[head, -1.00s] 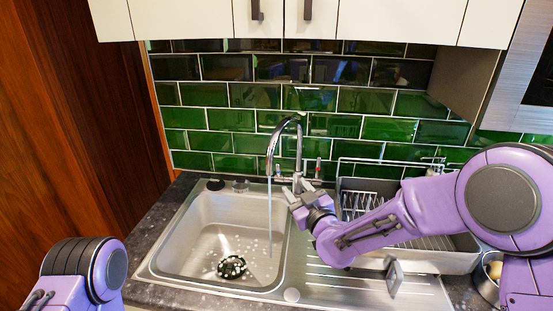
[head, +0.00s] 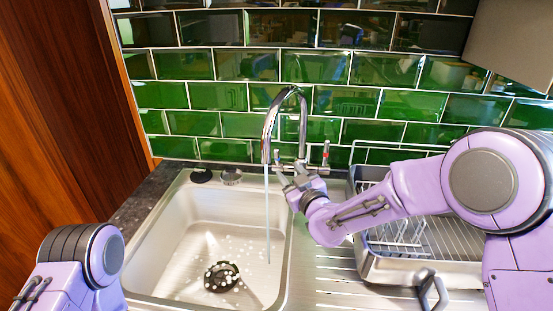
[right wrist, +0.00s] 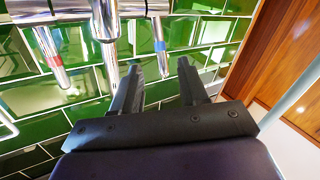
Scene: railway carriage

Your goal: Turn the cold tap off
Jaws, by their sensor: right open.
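The chrome tap (head: 303,125) stands behind the sink, and a thin stream of water (head: 268,215) runs from its curved spout into the basin. The blue-banded cold lever (right wrist: 159,45) hangs down in the right wrist view, its lower end appearing between my fingertips. The red-banded lever (head: 326,152) is on the tap's right side and also shows at the left in the right wrist view (right wrist: 56,58). My right gripper (head: 283,180) is open and empty in front of the tap base; its fingers also show in the right wrist view (right wrist: 160,80). Contact with the cold lever cannot be told. My left gripper is out of view.
The steel sink (head: 170,235) has a dark drain strainer (head: 221,276) in it. A dish rack (head: 430,265) stands on the right behind my right arm. Green tiles (head: 235,95) close off the back, and a wooden panel (head: 55,120) the left.

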